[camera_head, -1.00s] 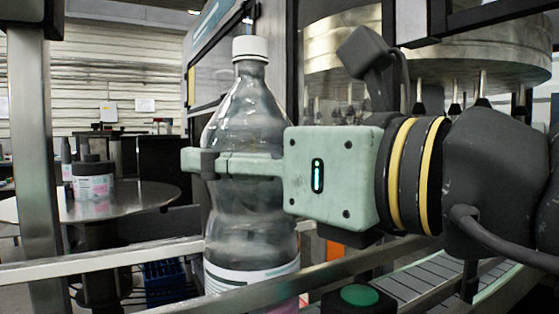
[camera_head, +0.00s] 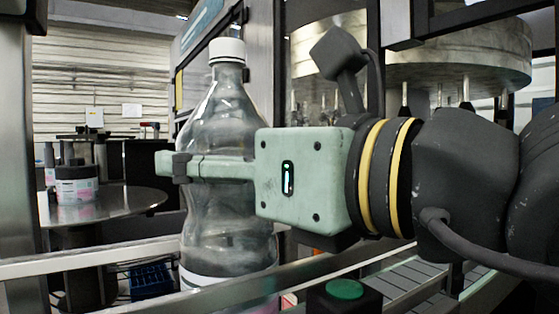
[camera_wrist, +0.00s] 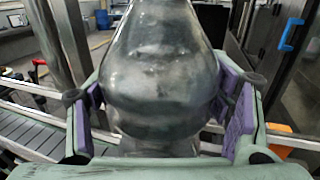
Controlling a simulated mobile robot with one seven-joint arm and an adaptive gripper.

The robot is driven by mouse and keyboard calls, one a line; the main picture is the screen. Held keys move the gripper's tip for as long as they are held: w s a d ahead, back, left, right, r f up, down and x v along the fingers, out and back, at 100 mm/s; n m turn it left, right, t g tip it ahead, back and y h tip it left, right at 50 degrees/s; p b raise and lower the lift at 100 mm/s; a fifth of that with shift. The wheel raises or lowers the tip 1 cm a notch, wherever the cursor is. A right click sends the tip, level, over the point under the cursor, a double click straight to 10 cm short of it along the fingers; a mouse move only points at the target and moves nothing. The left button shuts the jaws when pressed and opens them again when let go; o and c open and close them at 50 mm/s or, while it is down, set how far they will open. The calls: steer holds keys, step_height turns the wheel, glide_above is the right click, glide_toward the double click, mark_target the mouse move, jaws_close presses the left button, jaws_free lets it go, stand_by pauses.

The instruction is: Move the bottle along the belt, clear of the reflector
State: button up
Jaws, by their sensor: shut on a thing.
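The bottle (camera_head: 225,115) is clear plastic with a white cap and a pale label band low down. It stands about upright at the conveyor in the head view, its base hidden behind the front rail. My gripper (camera_head: 185,167) reaches in from the right and is shut on the bottle around its middle. In the wrist view the bottle (camera_wrist: 160,75) fills the space between the two purple finger pads (camera_wrist: 160,120). The belt (camera_head: 410,285) shows as grey slats at lower right, and its slats also show at left in the wrist view (camera_wrist: 30,135). I cannot make out the reflector for sure.
Metal guide rails (camera_head: 90,258) run along the belt in front of and behind the bottle. A green button (camera_head: 344,289) on a black box is near the front rail. A round metal table (camera_head: 110,205) with labelled jars (camera_head: 80,186) stands at left. A metal post (camera_head: 18,150) rises at far left.

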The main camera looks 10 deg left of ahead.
steer(key=shift+r, duration=0.2)
steer(key=o, duration=2)
steer(key=shift+f, duration=0.15)
steer(key=shift+o, duration=0.2)
